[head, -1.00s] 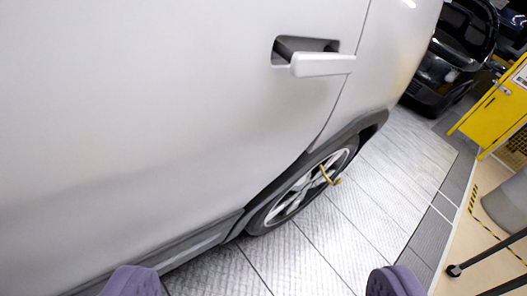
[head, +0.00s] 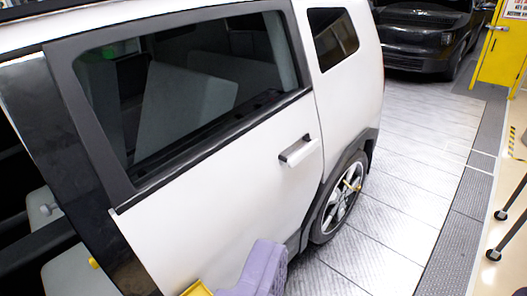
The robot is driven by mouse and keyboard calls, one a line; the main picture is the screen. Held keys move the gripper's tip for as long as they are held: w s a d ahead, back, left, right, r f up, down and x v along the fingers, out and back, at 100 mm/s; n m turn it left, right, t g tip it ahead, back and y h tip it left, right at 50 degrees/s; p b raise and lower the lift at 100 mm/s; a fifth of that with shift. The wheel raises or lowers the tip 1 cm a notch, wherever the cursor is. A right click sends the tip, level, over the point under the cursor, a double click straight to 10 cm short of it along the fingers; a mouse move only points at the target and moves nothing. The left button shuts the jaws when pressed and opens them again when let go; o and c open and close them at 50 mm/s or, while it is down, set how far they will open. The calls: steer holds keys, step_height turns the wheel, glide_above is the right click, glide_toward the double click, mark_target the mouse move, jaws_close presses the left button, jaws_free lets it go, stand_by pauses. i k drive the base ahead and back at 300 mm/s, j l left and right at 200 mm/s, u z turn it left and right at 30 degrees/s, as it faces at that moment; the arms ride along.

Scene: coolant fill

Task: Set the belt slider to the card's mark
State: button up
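I cannot make out the belt slider or the card with its mark. My gripper (head: 258,268) shows as purple finger parts at the bottom middle, in front of the white car's rear door. Its opening cannot be told, and I see nothing held. A yellow piece (head: 196,289) shows at the bottom edge, just left of the gripper; most of it is cut off. The dark door pillar (head: 75,130) stands at the left, and a small yellow knob (head: 93,263) is low beside it.
The white rear door (head: 225,185) with its handle (head: 297,151) is closed. Left of the pillar the cabin is open, with a light seat (head: 70,275) inside. The rear wheel (head: 342,200) is behind. Clear floor (head: 400,190) runs along the car, with thin black legs (head: 505,225) at right.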

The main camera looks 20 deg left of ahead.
mark_target(47, 210)
steer(key=u, duration=1.55)
